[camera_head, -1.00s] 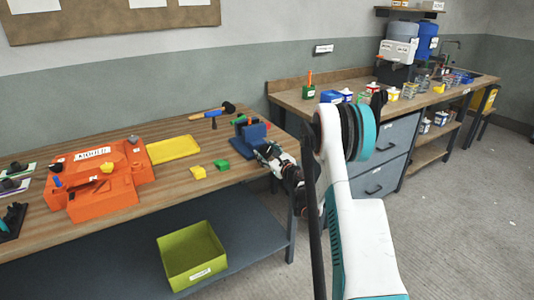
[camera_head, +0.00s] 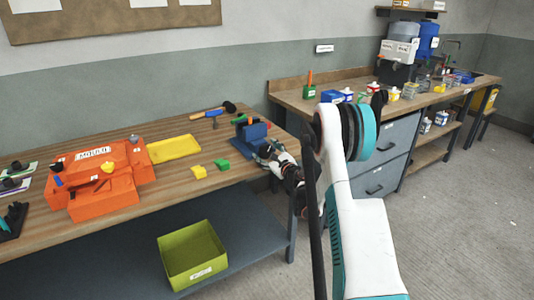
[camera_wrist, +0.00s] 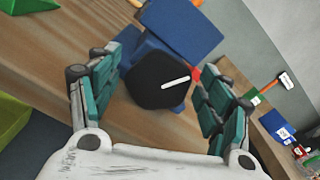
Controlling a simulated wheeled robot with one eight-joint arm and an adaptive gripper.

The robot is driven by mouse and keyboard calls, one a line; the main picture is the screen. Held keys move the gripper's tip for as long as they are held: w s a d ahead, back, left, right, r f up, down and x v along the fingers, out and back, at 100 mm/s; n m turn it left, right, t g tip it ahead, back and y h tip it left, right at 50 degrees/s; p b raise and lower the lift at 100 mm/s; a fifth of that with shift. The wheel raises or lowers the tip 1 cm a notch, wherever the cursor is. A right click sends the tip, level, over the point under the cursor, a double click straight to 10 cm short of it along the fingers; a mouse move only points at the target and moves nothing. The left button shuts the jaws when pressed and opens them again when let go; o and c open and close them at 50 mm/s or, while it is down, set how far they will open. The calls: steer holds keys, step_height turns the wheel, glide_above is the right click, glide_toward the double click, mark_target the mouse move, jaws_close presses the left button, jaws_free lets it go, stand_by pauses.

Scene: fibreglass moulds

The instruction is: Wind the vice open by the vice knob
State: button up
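The blue vice (camera_head: 250,134) stands at the right end of the wooden workbench, and its blue body also shows in the wrist view (camera_wrist: 181,27). The vice knob (camera_wrist: 160,79) is black and many-sided, with a white line on its face; the line slants up to the right. My gripper (camera_wrist: 155,95) is open, with one teal-padded finger on each side of the knob. A gap shows between the left finger and the knob, and the right finger is close to it. I cannot tell whether either finger touches. In the head view my gripper is partly hidden at the vice.
Yellow (camera_head: 198,172) and green (camera_head: 222,164) blocks lie left of the vice. A green bin (camera_head: 192,256) sits on the lower shelf. A second bench stands at right.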

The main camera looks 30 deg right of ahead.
stand_by(0.3)
steer(key=s, duration=1.2)
